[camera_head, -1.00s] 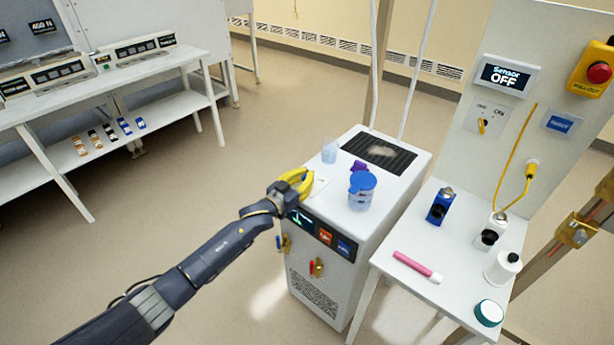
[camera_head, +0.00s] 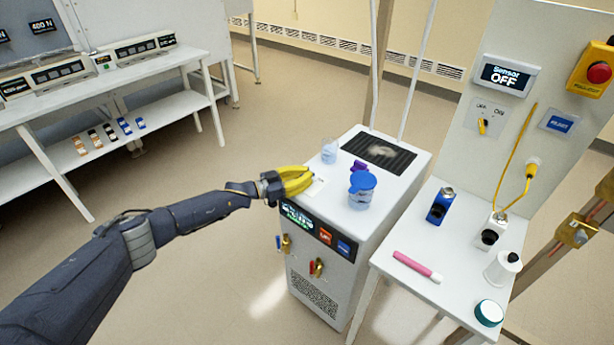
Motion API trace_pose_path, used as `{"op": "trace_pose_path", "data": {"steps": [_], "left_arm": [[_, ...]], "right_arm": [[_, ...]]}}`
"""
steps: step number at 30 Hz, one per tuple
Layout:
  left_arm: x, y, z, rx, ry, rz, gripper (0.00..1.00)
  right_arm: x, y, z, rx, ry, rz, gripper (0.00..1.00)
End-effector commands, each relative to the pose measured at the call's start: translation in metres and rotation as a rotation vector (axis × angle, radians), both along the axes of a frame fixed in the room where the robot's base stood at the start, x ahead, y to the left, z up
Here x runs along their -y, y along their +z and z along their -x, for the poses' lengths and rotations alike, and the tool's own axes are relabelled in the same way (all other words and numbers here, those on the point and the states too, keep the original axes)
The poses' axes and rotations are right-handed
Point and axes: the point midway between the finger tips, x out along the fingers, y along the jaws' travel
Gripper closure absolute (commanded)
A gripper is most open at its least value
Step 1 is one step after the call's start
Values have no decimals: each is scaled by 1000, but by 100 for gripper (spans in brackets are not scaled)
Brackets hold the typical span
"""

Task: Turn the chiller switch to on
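The chiller (camera_head: 375,235) is a white floor cabinet with a dark front panel along its upper edge. The panel has a display (camera_head: 297,217) with small white and green text, an orange button (camera_head: 326,236) and a blue button (camera_head: 344,247). I cannot make out the chiller switch; it may be behind my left gripper. My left gripper (camera_head: 311,181) has yellow fingers and lies over the chiller's top near its left front edge, just above the display. The fingers look close together, but I cannot tell whether they are shut or touch anything. My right gripper is not in view.
On the chiller top stand a clear cup (camera_head: 329,151), a blue-lidded jar (camera_head: 361,190) and a purple item (camera_head: 358,166). A side table (camera_head: 410,281) with small items stands close at right. Floor at left is open.

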Motion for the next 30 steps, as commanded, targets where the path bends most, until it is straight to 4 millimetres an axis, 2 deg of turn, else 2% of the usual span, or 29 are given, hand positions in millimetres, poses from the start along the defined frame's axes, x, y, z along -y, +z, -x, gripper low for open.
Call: {"op": "trace_pose_path", "data": {"steps": [9,24,25,30], "left_arm": [[0,0,0,0,-65,1,100],[0,0,0,0,-75,1,100],[0,0,0,0,-75,1,93],[0,0,0,0,-75,1,73]], "right_arm": [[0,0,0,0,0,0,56],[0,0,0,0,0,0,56],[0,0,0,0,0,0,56],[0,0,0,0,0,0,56]]}}
